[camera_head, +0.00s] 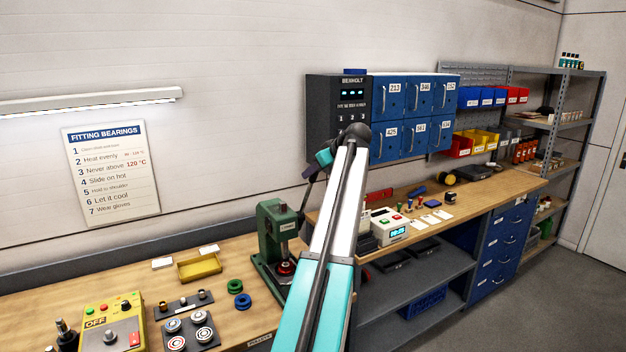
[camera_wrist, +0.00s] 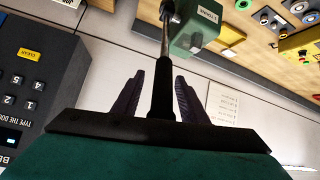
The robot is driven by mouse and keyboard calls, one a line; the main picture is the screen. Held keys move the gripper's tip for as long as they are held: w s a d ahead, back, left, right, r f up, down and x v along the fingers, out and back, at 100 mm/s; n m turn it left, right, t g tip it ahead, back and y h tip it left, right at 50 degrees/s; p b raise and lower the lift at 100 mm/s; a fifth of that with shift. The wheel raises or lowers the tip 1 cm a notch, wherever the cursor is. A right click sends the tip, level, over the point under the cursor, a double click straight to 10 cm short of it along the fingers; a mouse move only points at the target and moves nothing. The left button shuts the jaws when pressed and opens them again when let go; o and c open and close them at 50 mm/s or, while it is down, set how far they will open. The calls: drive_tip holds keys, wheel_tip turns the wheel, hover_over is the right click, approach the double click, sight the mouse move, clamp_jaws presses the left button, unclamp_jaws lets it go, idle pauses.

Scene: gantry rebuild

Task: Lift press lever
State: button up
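The green press (camera_head: 275,240) stands on the wooden bench, left of my arm in the head view. Its body also shows at the top of the wrist view (camera_wrist: 195,30). The press lever (camera_wrist: 163,85) is a metal rod with a black grip, and it points up from the press toward my gripper. My gripper (camera_wrist: 159,82) has two dark purple fingers, one on each side of the black grip, with narrow gaps showing. Whether the grip touches a finger is unclear. In the head view my gripper (camera_head: 318,160) is partly hidden by my arm.
A dark keypad unit (camera_head: 325,115) and blue lockers (camera_head: 388,105) are on the wall close behind my gripper. A yellow control box (camera_head: 110,318), yellow tray (camera_head: 199,268) and bearing parts lie on the bench to the left. Blue drawers (camera_head: 503,250) stand at right.

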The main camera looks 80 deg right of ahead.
drive_tip(key=shift+s+a+f, duration=0.1)
drive_tip(key=shift+a, duration=0.05)
drive_tip(key=b+v, duration=0.5)
drive_tip(key=v, duration=0.8)
drive_tip(key=shift+a+r, duration=0.15)
drive_tip(key=shift+r, duration=0.25)
drive_tip(key=shift+s, duration=0.2)
